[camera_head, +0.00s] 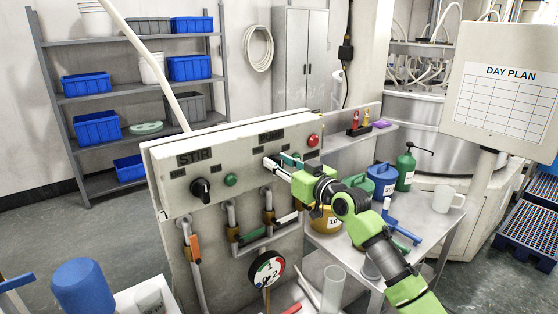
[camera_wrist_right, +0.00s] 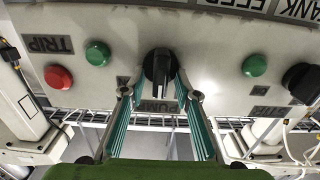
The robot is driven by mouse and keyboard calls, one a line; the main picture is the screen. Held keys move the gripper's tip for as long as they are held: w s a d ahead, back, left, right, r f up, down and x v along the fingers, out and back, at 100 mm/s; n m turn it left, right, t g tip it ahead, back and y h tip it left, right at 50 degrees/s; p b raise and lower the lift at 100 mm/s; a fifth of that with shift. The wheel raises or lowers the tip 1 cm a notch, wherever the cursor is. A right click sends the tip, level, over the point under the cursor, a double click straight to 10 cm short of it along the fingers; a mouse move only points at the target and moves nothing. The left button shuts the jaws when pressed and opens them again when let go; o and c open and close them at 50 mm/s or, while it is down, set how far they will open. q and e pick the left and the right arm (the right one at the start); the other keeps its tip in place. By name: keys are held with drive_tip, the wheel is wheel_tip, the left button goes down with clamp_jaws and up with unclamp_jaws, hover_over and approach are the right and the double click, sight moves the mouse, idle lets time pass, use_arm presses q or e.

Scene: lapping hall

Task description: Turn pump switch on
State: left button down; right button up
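The pump switch is a black rotary knob (camera_wrist_right: 160,66) on the grey control panel (camera_head: 290,185). In the right wrist view, its grip bar points roughly straight up and down, above an upside-down PUMP label (camera_wrist_right: 158,106). My right gripper (camera_head: 276,163) is at the panel front in the head view, covering most of the knob there. In the right wrist view, its two teal-padded fingers (camera_wrist_right: 160,88) stand on either side of the knob, with a small gap showing. Firm contact cannot be made out. My left gripper is not in view.
The panel also carries a STIR knob (camera_head: 201,189), a green button (camera_head: 230,180) and a red button (camera_head: 313,140). Pipes with valve handles and a gauge (camera_head: 267,269) are below.

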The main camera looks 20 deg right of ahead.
clamp_jaws()
drive_tip(key=shift+m, duration=0.3)
drive_tip(key=m, duration=0.1)
drive_tip(key=m+p, duration=0.1)
drive_tip(key=m, duration=0.3)
drive_tip(key=shift+w+d+p, duration=0.15)
drive_tip(key=shift+d+p, duration=0.15)
drive_tip(key=shift+d, duration=0.05)
drive_tip(key=shift+w+d+f+m+p, duration=0.15)
drive_tip(key=shift+m+p, duration=0.3)
drive_tip(key=shift+m, duration=1.1)
drive_tip(key=shift+s+d+f+m+p, duration=0.1)
drive_tip(key=shift+m+p, duration=0.35)
drive_tip(key=shift+m, duration=1.1)
